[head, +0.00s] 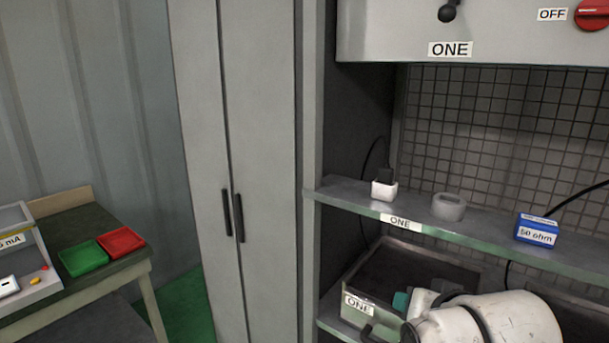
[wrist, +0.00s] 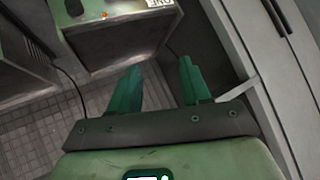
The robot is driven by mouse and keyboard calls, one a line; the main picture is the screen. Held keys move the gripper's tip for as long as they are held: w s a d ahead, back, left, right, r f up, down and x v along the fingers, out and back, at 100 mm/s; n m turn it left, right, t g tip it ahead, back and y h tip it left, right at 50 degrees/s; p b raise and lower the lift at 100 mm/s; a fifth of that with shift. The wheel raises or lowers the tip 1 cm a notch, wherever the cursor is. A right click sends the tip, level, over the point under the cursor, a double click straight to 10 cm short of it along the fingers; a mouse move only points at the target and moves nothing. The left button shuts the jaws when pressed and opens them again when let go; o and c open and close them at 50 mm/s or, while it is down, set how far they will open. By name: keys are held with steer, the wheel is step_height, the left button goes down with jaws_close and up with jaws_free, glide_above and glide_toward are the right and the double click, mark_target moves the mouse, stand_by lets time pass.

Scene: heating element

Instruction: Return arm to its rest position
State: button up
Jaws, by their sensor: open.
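My gripper shows in the wrist view (wrist: 160,78) with its two green fingers apart and nothing between them. Beyond the fingers are a grey tiled surface and the edge of a shelf unit. In the head view my white arm (head: 490,318) is at the lower right, in front of the lower shelf. A small teal part of my gripper shows beside it, near the bin labelled ONE (head: 358,305); the fingertips are hidden there.
The middle shelf (head: 400,222) holds a white cup-like block (head: 384,190), a grey ring (head: 449,207) and a blue 50 ohm box (head: 537,230). A tall grey cabinet (head: 265,150) stands left of the shelves. A table at left bears green (head: 83,258) and red (head: 121,242) trays.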

steer(key=s+d+f+n+g+h, duration=0.1)
steer(key=s+d+f+g, duration=0.25)
steer(key=s+f, duration=0.8)
steer(key=s+d+f+n+g, duration=0.1)
steer(key=s+d+f+g, duration=0.25)
steer(key=s+f, duration=0.85)
steer(key=s+f+g, duration=0.1)
steer(key=s+f, duration=0.1)
steer(key=s, duration=0.3)
steer(key=s+d+f+n+g, duration=0.1)
steer(key=s+f, duration=0.2)
steer(key=s, duration=0.3)
steer(key=shift+s+d+f, duration=0.2)
steer(key=shift+d+f, duration=0.05)
steer(key=shift+f, duration=0.05)
